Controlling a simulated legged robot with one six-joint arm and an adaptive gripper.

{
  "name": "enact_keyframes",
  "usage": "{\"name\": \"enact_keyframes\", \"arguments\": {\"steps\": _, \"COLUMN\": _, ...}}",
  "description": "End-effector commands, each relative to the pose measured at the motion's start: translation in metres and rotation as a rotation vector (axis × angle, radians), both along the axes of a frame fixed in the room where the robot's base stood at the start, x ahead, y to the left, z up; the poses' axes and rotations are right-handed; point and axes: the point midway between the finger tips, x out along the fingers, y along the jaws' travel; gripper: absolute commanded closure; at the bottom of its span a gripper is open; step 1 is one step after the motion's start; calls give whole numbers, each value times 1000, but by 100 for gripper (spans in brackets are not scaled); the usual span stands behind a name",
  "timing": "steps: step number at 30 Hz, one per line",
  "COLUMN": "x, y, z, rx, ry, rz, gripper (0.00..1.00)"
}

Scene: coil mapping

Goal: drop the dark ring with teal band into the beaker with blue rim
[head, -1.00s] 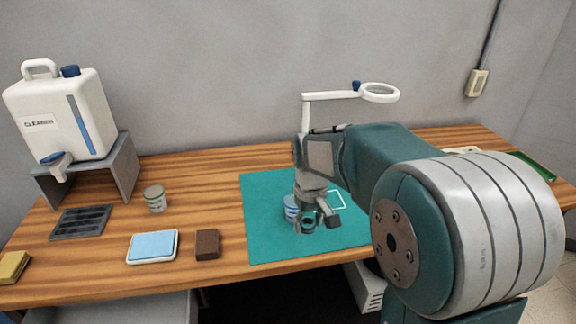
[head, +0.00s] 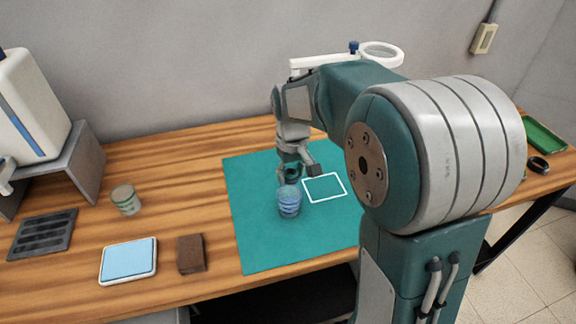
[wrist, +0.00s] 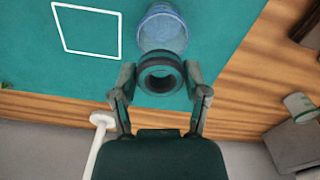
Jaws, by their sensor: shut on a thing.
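My gripper (head: 290,176) is shut on the dark ring (wrist: 160,90), which also shows in the head view (head: 292,179). In the wrist view my fingers (wrist: 160,74) pinch it from both sides. The teal band is hard to make out. The beaker with blue rim (head: 289,204) stands upright on the teal mat (head: 262,240). In the head view the ring is just behind the beaker and appears above the mat. In the wrist view the ring overlaps the near edge of the beaker (wrist: 164,27) and is not centred over its mouth.
A white square outline (head: 325,188) marks the mat. A magnifier (head: 380,54) stands behind my arm. A green tray (head: 543,138) and another dark ring (head: 538,165) lie right.

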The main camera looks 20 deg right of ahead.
Motion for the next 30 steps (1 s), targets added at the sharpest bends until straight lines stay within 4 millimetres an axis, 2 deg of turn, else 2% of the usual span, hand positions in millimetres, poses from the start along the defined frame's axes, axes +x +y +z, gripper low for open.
{"name": "enact_keyframes", "arguments": {"steps": 15, "x": 0, "y": 2, "z": -41, "rx": -1, "ry": 2, "rz": 1, "gripper": 89}}
{"name": "enact_keyframes", "arguments": {"steps": 30, "x": 0, "y": 2, "z": -46, "rx": -1, "ry": 1, "rz": 1, "gripper": 89}}
